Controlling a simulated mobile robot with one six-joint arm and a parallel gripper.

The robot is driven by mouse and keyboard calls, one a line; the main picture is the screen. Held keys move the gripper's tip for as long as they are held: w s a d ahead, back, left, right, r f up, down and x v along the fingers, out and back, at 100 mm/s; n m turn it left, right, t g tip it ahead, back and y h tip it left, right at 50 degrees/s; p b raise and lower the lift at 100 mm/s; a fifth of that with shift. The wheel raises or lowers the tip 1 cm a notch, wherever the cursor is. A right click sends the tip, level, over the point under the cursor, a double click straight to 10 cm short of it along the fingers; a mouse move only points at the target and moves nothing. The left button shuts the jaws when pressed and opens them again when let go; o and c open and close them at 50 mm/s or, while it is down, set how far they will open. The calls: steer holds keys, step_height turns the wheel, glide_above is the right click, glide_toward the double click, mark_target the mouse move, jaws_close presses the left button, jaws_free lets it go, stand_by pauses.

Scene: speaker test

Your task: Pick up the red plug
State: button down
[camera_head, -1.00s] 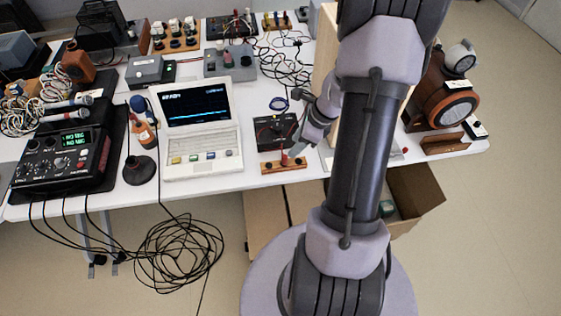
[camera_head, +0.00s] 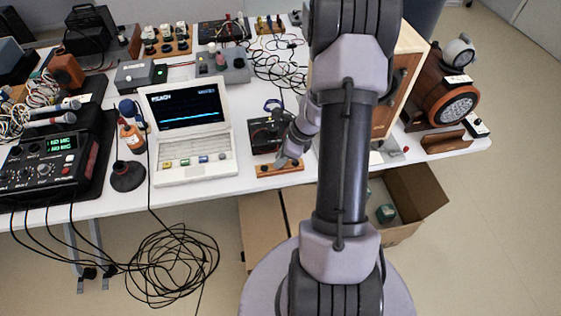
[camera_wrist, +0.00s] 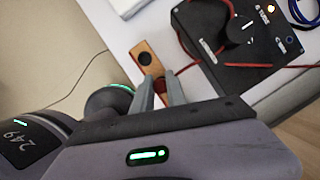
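The red plug (camera_wrist: 160,86) is upright at one end of a small wooden block and shows between my gripper's two grey fingers in the wrist view. The wooden block (camera_wrist: 147,62) has a round black socket that shows bare; it also lies near the table's front edge in the head view (camera_head: 266,171). My gripper (camera_wrist: 161,78) straddles the plug, one finger on each side. I cannot tell whether the fingers press on it. In the head view my gripper (camera_head: 285,162) hides the plug.
A black box (camera_wrist: 240,30) with a red cable stands just behind the block. The laptop-like screen unit (camera_head: 190,130) is close on the left. A tall wooden cabinet (camera_head: 398,90) stands right, behind my arm. Loose black cables lie behind the black box.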

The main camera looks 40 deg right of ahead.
stand_by(0.3)
step_height(320, 180, up, 4)
steer(key=p, duration=0.2)
steer(key=shift+r+p, duration=0.1)
steer(key=shift+p, duration=0.3)
steer(key=s+d+p, duration=0.1)
steer(key=s, duration=0.7)
steer(key=s+d+p, duration=0.1)
steer(key=s+d, duration=0.1)
steer(key=s, duration=0.5)
steer(key=shift+s+d+r, duration=0.3)
steer(key=shift+s+r, duration=0.05)
steer(key=shift+r, duration=0.05)
step_height(320, 180, up, 41)
steer(key=p, duration=3.4)
steer(key=shift+f, duration=0.15)
